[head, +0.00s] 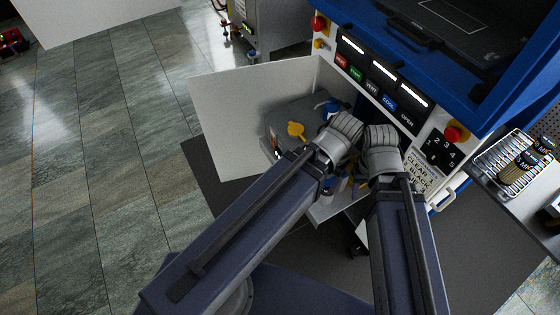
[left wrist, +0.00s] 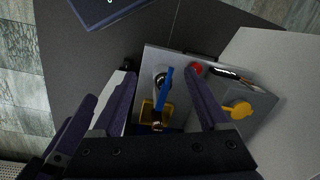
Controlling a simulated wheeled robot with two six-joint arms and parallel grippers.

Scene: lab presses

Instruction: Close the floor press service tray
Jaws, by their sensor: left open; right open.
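The service tray (head: 322,211) sticks out of the low opening in the front of the press (head: 385,75). In the left wrist view the pulled-out tray (left wrist: 150,58) holds a blue-handled tool (left wrist: 166,88) and a yellow container (left wrist: 153,112). My left gripper (left wrist: 160,92) is open above the tray, with the tool showing between its fingers. I cannot tell whether it touches anything. My right gripper (head: 382,150) is open, close beside the left wrist at the press front; its fingertips are mostly hidden in the head view.
A white door panel (head: 235,115) stands open to the left of the opening. A grey canister with a yellow cap (head: 296,130) is inside. A side shelf (head: 515,205) with a wire rack is at the right. The tiled floor (head: 90,170) at the left is clear.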

